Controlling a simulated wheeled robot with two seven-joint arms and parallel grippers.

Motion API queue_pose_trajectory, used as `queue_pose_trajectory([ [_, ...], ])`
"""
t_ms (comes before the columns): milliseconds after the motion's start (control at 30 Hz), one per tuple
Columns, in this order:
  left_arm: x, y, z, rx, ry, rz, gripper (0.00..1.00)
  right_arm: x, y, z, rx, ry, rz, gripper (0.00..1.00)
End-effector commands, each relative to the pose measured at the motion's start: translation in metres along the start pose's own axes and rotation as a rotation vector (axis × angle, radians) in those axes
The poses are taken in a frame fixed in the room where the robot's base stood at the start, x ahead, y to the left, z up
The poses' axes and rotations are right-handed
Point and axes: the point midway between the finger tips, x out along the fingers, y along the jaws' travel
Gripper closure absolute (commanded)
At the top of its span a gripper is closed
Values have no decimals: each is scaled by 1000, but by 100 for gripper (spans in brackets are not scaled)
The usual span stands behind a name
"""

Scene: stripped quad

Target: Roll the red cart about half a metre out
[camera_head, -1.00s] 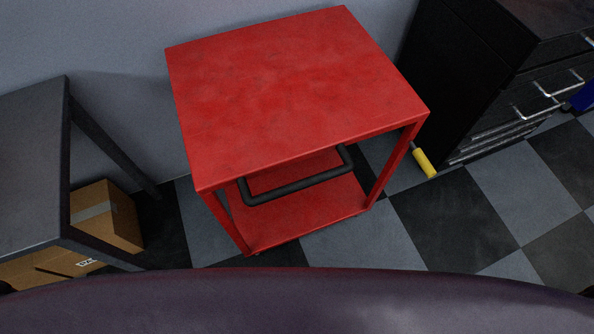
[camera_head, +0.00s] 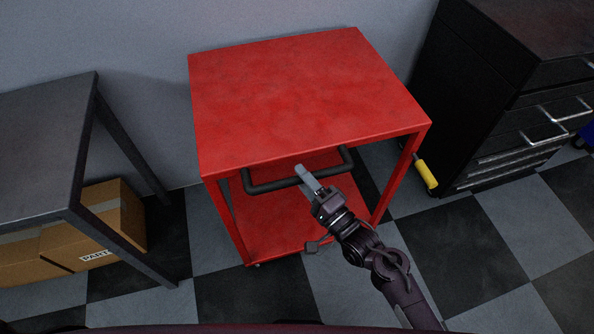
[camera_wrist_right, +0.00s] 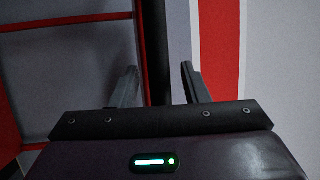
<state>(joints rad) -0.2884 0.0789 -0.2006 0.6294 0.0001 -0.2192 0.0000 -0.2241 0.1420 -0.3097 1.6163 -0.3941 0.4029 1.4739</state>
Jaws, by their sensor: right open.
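The red cart (camera_head: 300,90) stands against the grey wall, with a flat top, thin legs and a lower shelf (camera_head: 280,225). Its black bar handle (camera_head: 272,185) sticks out at the front below the top. My right gripper (camera_head: 308,180) is at the middle of the handle, its fingers overlapping the bar in the head view. In the right wrist view the fingers (camera_wrist_right: 160,88) are apart, with the dark handle bar (camera_wrist_right: 155,45) showing between them. I cannot tell contact. My left gripper is out of view.
A dark table (camera_head: 40,150) with cardboard boxes (camera_head: 110,215) beneath stands left. A black drawer cabinet (camera_head: 480,100) stands close on the right, with a yellow-handled item (camera_head: 426,173) beside it. The checkered floor (camera_head: 260,295) in front of the cart looks clear.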

Motion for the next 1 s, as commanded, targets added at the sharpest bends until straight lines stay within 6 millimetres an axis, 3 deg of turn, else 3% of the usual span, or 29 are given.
queue_pose_trajectory([
  [200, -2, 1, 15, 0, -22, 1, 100, 23, 0, 0, 0, 0, 0, 59],
  [500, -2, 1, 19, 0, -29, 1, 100, 26, 1, 0, -1, 1, 2, 59],
  [833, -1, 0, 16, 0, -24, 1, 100, 25, 1, 0, -1, 1, 2, 100],
  [1000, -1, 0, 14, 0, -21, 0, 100, 25, 1, 0, -1, 1, 2, 100],
])
